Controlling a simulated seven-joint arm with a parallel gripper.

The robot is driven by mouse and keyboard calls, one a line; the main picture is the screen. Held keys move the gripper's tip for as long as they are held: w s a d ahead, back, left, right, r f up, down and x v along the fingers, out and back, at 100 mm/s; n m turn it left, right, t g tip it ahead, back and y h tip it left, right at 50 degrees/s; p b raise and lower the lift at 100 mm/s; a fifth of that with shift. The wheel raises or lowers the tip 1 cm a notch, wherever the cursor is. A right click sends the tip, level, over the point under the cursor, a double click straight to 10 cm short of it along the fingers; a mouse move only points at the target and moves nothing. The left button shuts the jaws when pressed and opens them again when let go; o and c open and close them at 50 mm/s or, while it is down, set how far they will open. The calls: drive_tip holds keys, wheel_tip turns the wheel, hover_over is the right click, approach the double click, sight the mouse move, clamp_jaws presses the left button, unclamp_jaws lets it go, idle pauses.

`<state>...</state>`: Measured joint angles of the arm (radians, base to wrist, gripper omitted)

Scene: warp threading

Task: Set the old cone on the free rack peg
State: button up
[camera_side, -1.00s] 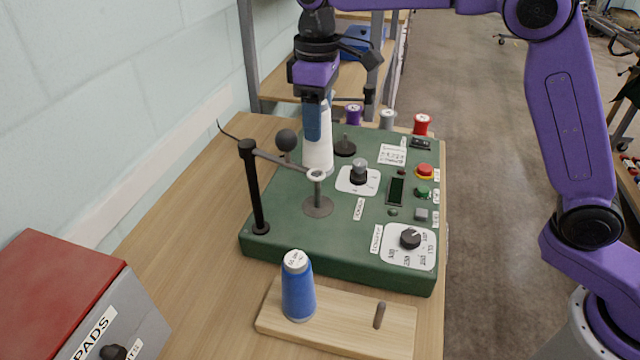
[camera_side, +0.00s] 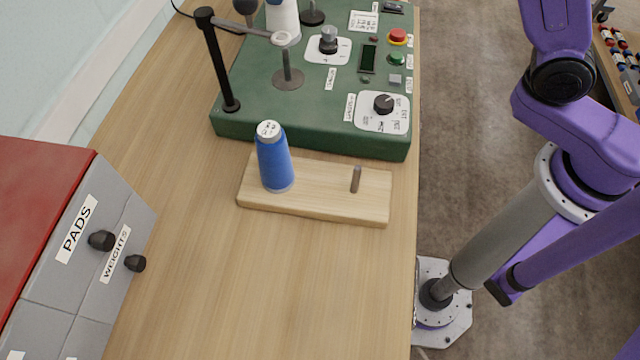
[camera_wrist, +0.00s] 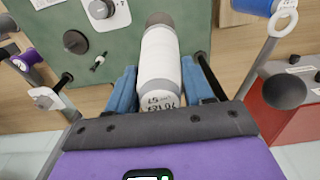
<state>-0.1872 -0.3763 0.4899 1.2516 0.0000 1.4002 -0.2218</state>
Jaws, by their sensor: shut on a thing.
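The white cone (camera_wrist: 160,62) is between my gripper's blue fingers (camera_wrist: 158,78) in the wrist view, its printed end toward the wrist. My gripper is shut on it. The cone's lower part (camera_side: 284,22) shows at the top edge of the side view, behind the guide ring; the gripper there is cut off. I cannot tell whether the cone touches the green machine (camera_side: 315,95). The wooden rack (camera_side: 320,205) lies in front of the machine. A blue cone (camera_side: 274,160) stands upright at its left; the right peg (camera_side: 356,179) is bare.
A black post (camera_side: 218,62) with an arm and guide ring (camera_side: 283,38) rises from the machine's left side. A grey drawer cabinet (camera_side: 90,265) with a red top stands at the left. The table (camera_side: 270,290) in front of the rack is clear.

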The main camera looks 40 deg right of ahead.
idle(0.5)
drive_tip(key=s+d+f+m, duration=0.2)
drive_tip(key=d+m, duration=0.3)
drive_tip(key=d, duration=0.5)
drive_tip(key=s+d+f+m, duration=0.25)
drive_tip(key=d+m, duration=0.25)
drive_tip(key=d, duration=0.6)
wheel_tip(320, 180, up, 2)
drive_tip(key=n, duration=1.9)
hover_over(358, 167)
drive_tip(key=shift+r, duration=0.15)
drive_tip(key=shift+f, duration=5.45)
drive_tip(key=shift+f, duration=0.7)
